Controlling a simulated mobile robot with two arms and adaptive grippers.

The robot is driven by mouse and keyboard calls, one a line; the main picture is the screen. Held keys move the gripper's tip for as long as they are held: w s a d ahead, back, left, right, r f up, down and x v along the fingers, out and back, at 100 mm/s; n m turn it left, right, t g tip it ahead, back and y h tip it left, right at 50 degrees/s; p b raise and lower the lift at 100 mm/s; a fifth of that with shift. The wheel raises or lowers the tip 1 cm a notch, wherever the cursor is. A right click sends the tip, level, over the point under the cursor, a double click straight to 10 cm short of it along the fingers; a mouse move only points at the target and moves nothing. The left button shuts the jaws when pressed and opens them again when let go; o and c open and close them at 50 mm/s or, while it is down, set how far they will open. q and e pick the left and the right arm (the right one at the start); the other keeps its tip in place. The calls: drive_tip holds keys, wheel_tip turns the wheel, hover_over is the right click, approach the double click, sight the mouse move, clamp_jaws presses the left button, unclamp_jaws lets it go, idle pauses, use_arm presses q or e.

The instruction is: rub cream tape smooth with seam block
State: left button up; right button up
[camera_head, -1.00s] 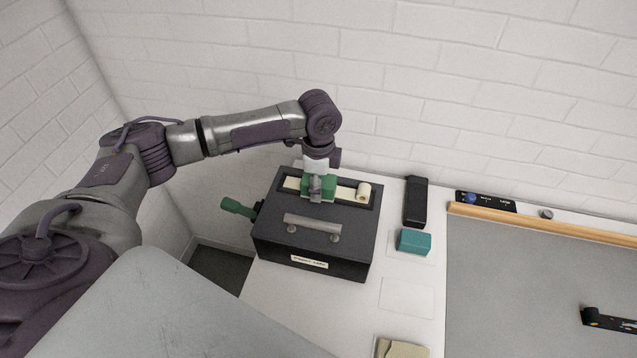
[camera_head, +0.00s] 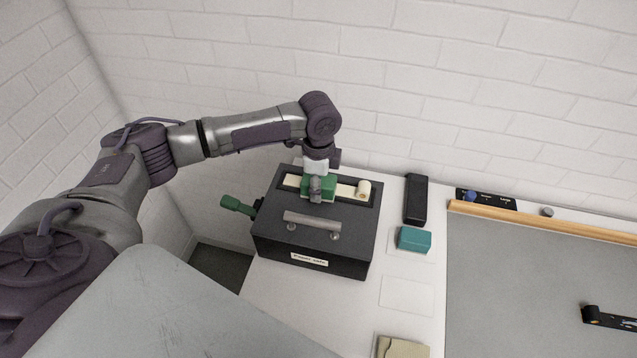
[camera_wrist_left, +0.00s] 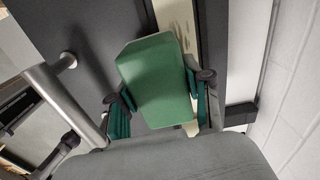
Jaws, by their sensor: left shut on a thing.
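The green seam block (camera_head: 326,182) is held in my left gripper (camera_head: 318,192), over the recess in the top of the black paper safe (camera_head: 270,220). The cream tape (camera_head: 292,181) runs along this recess and shows on both sides of the block, with a small roll (camera_head: 363,188) at its right end. In the left wrist view the seam block (camera_wrist_left: 158,75) sits between the two fingers, with the cream tape (camera_wrist_left: 176,22) partly hidden under it. I cannot tell whether the block touches the tape. My right gripper is not in view.
The safe has a metal handle (camera_head: 312,222) in front of the recess and a green lever (camera_head: 237,206) at its left. A black case (camera_head: 415,198) and a teal block (camera_head: 414,239) stand to the right. A wooden rail (camera_head: 540,221) edges the grey board (camera_head: 530,290).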

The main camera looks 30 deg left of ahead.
use_arm(q)
drive_tip(key=shift+f, duration=0.3)
idle(0.4)
drive_tip(key=shift+w+a+b, duration=0.3)
drive_tip(key=shift+w+b, duration=0.15)
drive_tip(key=shift+w, duration=0.65)
drive_tip(key=shift+w+a+b, duration=0.25)
drive_tip(key=shift+w+b, duration=0.15)
drive_tip(key=shift+w, duration=0.65)
drive_tip(key=shift+w+a, duration=0.15)
drive_tip(key=shift+w, duration=0.35)
drive_tip(key=shift+s+d+p, duration=0.15)
drive_tip(key=shift+s+p, duration=0.4)
drive_tip(key=shift+s, duration=0.05)
drive_tip(key=shift+s+d+p, duration=0.15)
drive_tip(key=shift+s+p, duration=0.35)
drive_tip(key=shift+s, duration=0.1)
drive_tip(key=shift+s+d+f, duration=0.1)
drive_tip(key=shift+s+d, duration=0.1)
drive_tip(key=shift+s, duration=0.6)
drive_tip(key=shift+s+d+f, duration=0.1)
drive_tip(key=shift+s+d, duration=0.1)
drive_tip(key=shift+s, duration=0.55)
drive_tip(key=shift+r, duration=0.1)
